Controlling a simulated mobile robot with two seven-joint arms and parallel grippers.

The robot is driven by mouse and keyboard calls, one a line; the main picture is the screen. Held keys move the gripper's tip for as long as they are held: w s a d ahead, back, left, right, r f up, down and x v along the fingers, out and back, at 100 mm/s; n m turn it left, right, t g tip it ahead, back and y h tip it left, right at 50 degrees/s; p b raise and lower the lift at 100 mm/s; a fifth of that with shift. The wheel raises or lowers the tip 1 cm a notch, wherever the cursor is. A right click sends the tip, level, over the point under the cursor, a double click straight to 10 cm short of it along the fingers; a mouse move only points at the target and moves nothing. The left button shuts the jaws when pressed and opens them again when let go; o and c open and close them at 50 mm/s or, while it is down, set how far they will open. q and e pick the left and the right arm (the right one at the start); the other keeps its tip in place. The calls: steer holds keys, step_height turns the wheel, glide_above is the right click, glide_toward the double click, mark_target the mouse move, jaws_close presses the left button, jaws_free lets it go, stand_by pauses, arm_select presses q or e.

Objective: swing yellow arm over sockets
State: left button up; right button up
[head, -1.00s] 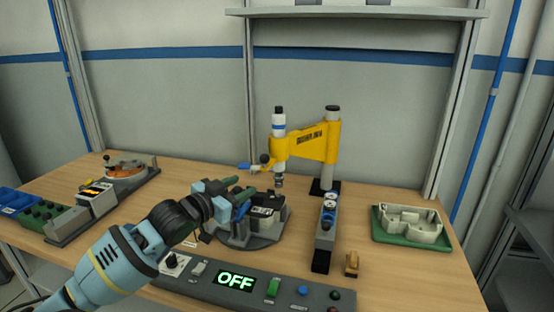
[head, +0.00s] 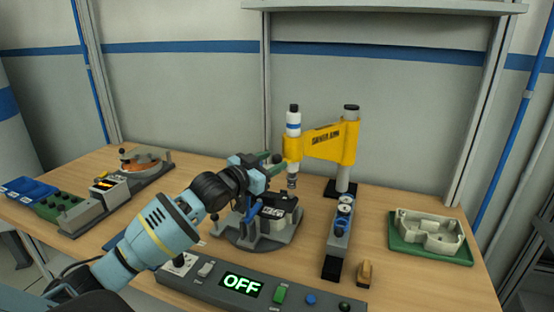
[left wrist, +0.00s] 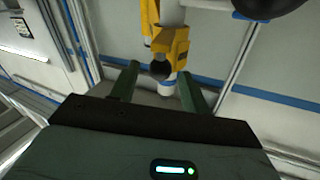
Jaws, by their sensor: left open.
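The yellow arm (head: 322,143) is mounted on a grey post and reaches left to a white vertical tool (head: 293,137) with a blue band. The tool's tip hangs beside and above a black block (head: 278,204) on a round grey base (head: 248,238); sockets cannot be made out clearly. My left gripper (head: 271,165) is open at the tool's left side. In the left wrist view, the arm's black knob (left wrist: 160,70) shows between the two green fingers, with no clear contact. My gripper and forearm hide part of the round base. My right gripper is not in view.
A control box (head: 215,283) with a lit OFF display lies along the front edge. A green tray (head: 430,250) with a pale casting is at right, and an orange-disc fixture (head: 140,168) at back left.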

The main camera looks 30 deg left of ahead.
arm_select(q)
steer(key=shift+w+d, duration=0.2)
steer(key=shift+w, duration=1.15)
steer(key=shift+c, duration=0.5)
jaws_close()
